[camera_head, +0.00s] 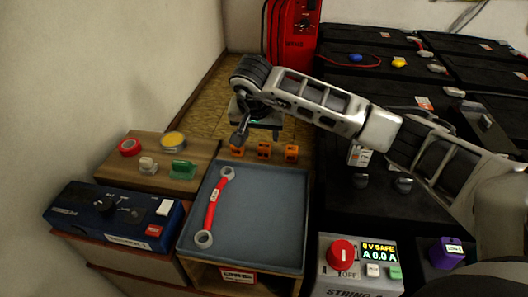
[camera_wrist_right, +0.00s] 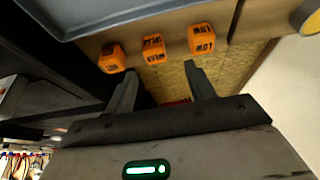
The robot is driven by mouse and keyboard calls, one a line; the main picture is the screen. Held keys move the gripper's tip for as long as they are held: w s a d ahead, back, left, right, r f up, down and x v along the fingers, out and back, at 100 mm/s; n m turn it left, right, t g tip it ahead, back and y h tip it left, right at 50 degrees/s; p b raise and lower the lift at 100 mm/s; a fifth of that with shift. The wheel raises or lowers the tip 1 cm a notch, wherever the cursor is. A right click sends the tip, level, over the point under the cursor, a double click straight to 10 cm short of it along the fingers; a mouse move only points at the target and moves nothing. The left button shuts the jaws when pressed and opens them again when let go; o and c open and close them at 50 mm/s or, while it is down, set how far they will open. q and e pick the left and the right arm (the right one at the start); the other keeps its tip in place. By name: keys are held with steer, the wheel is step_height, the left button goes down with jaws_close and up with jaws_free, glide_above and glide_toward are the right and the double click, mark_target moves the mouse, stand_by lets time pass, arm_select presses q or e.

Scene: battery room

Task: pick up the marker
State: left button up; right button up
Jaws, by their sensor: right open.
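No pen-like marker shows. The lettered orange blocks look like the markers: a left one (camera_head: 237,151), a middle one (camera_head: 264,149) and a right one (camera_head: 291,152) stand in a row behind the blue-grey tray. In the right wrist view they show in reverse order: one at left (camera_wrist_right: 111,58), a middle one (camera_wrist_right: 154,49) reading something like "WEAK", and one (camera_wrist_right: 201,38) reading "LOW". My right gripper (camera_head: 258,136) is behind and above the row, open and empty. Its fingers (camera_wrist_right: 162,85) point toward the blocks, apart from them. My left gripper is out of view.
The tray (camera_head: 265,215) holds a red bar with ringed ends (camera_head: 212,208). A wooden board (camera_head: 122,170) at left carries tape rolls and small clips. A blue meter (camera_head: 75,210) sits in front of it. A red case (camera_head: 292,30) stands behind; black batteries (camera_head: 360,80) fill the right.

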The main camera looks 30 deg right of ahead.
mark_target(264, 146)
steer(key=x, duration=0.3)
steer(key=s+x, duration=0.1)
steer(key=x, duration=0.1)
steer(key=shift+w+d+f+b, duration=0.2)
steer(key=shift+f+b, duration=0.1)
steer(key=shift+f, duration=0.2)
steer(key=shift+w+f, duration=0.15)
steer(key=shift+f, duration=0.05)
steer(key=shift+c, duration=0.3)
steer(key=c, duration=1)
